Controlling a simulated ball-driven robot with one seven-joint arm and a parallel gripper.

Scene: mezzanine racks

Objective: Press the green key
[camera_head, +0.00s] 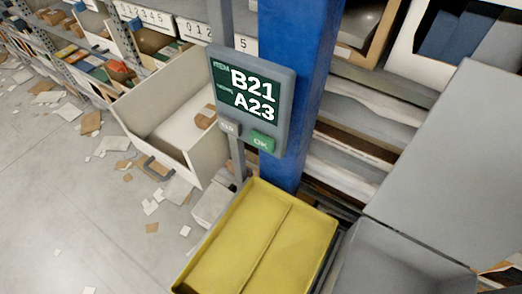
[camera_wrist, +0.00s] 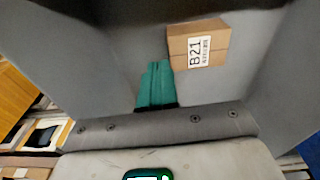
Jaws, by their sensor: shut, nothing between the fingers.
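The green key (camera_head: 262,142), marked OK, sits at the lower right of a grey display unit (camera_head: 282,85) in the head view. The unit's dark green screen (camera_head: 244,92) reads B21 and A23. A smaller grey key (camera_head: 229,127) is to the left of the green key. The unit is beside a blue post. My gripper (camera_wrist: 155,65) shows in the wrist view, its teal fingers together and empty, over a grey interior. It is not visible in the head view, and the green key is not visible in the wrist view.
A yellow tray (camera_head: 310,215) lies below the display, with a grey bin (camera_head: 400,255) to its right. The wrist view shows a cardboard box (camera_wrist: 212,30) labelled B21. The blue post (camera_head: 288,75) stands beside the display. Litter lies on the left floor (camera_head: 80,220).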

